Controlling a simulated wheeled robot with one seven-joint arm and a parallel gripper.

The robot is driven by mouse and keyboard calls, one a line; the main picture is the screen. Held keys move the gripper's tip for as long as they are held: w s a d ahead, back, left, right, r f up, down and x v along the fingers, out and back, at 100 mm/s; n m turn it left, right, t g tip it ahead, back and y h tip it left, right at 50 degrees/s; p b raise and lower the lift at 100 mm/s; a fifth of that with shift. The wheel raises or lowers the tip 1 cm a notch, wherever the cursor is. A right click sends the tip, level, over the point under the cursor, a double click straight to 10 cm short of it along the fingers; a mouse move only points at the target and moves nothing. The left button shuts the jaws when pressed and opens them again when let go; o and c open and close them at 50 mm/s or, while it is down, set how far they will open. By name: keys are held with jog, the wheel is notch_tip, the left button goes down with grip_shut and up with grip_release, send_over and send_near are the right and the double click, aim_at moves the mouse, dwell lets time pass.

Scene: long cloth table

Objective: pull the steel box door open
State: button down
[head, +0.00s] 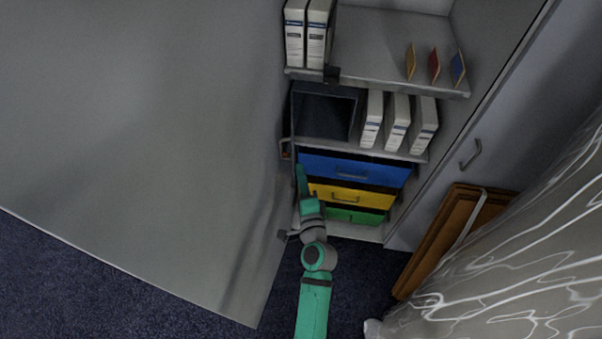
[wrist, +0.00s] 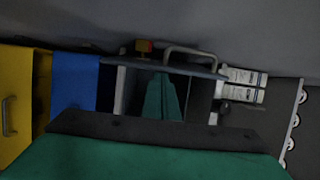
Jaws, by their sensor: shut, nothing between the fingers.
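The steel box (head: 325,112) is a dark grey box on the middle cabinet shelf, with its dark inside showing. Its door stands swung out at its left side, seen nearly edge-on. In the wrist view the door (wrist: 205,70) is a thin plate with a grey bar handle (wrist: 197,52) and an orange-brown knob (wrist: 144,45) on its far side. My green gripper (head: 301,175) is shut and empty, just below the box's front left. In the wrist view its fingers (wrist: 163,85) point at the door's inner side; I cannot tell whether they touch it.
The large grey cabinet door (head: 140,110) stands open at left, close to my arm. Blue (head: 355,170), yellow (head: 350,197) and green (head: 355,216) drawers lie below the box. White binders (head: 397,122) stand right of it. A brown folded wooden item (head: 440,240) leans at right.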

jog(key=s, duration=0.9)
jog(key=shift+s+d, duration=0.2)
jog(key=shift+d, duration=0.05)
jog(key=shift+w, duration=0.1)
